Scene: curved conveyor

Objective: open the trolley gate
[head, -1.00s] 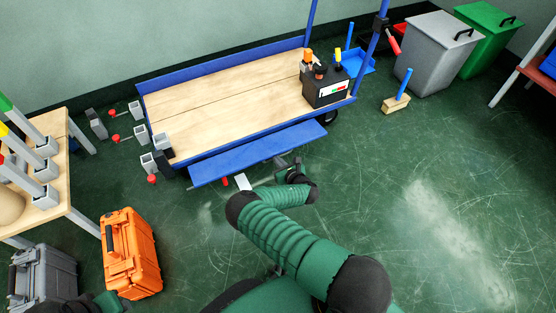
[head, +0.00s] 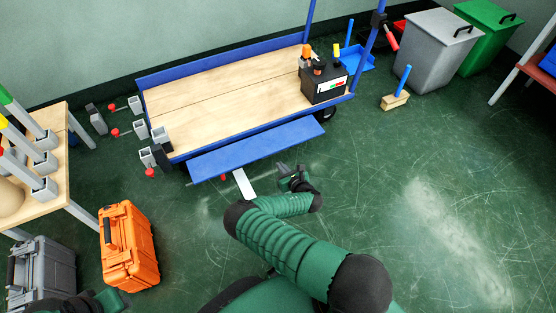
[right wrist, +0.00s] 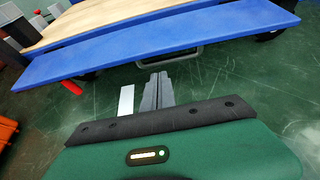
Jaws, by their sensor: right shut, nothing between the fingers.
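The trolley (head: 225,98) has a wooden deck with a blue rim. Its gate, a long blue panel (head: 255,148), lies along the near side of the deck, tilted outward and apart from the deck's rim at its upper edge. In the right wrist view the gate (right wrist: 150,46) spans the top, with a grey loop handle (right wrist: 172,62) under it. My right gripper (head: 284,168) is just in front of the gate, shut and empty. Its grey fingers (right wrist: 158,82) point at the handle, a little short of it or touching; I cannot tell which. My left gripper's fingers are out of view.
A black box with tools (head: 323,84) stands on the deck's right end. Grey blocks with red knobs (head: 138,128) lie left of the trolley. An orange case (head: 130,247) and grey case (head: 42,270) stand lower left, near a table.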

